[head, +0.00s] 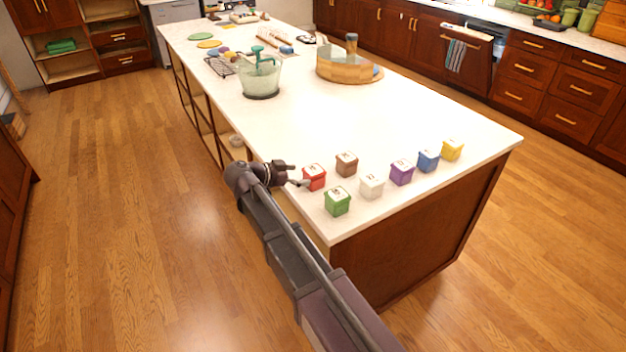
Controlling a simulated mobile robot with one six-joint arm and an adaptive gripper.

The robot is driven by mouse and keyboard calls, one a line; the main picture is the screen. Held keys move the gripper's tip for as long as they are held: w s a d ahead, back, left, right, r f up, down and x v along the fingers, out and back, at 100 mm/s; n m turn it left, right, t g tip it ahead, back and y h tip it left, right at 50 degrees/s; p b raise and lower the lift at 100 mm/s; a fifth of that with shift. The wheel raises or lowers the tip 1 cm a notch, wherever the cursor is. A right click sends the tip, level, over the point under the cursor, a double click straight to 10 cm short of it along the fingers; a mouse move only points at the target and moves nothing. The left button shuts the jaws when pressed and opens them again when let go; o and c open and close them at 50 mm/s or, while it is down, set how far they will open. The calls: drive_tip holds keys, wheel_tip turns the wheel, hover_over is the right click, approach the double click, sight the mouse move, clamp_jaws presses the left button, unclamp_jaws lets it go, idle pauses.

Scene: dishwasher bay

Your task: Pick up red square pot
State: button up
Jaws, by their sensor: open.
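The red square pot (314,178) stands upright on the near end of the white island counter, close to its left edge. My gripper (298,175) is open just left of the pot, with its fingers pointing toward it. One fingertip appears very near the pot's left side; I cannot tell whether it touches. Nothing shows between the fingers except possibly the pot's edge.
Close by stand a green pot (337,201), a brown pot (346,164), a white pot (371,186), a purple pot (401,172), a blue pot (427,160) and a yellow pot (452,150). The counter (300,125) behind them is clear up to a glass container (261,82) and wooden tray (340,70).

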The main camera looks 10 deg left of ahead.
sight(314, 174)
drive_tip(key=shift+b+x, duration=0.9)
drive_tip(key=shift+x, duration=1.7)
drive_tip(key=shift+r, duration=0.1)
drive_tip(key=c, duration=1.1)
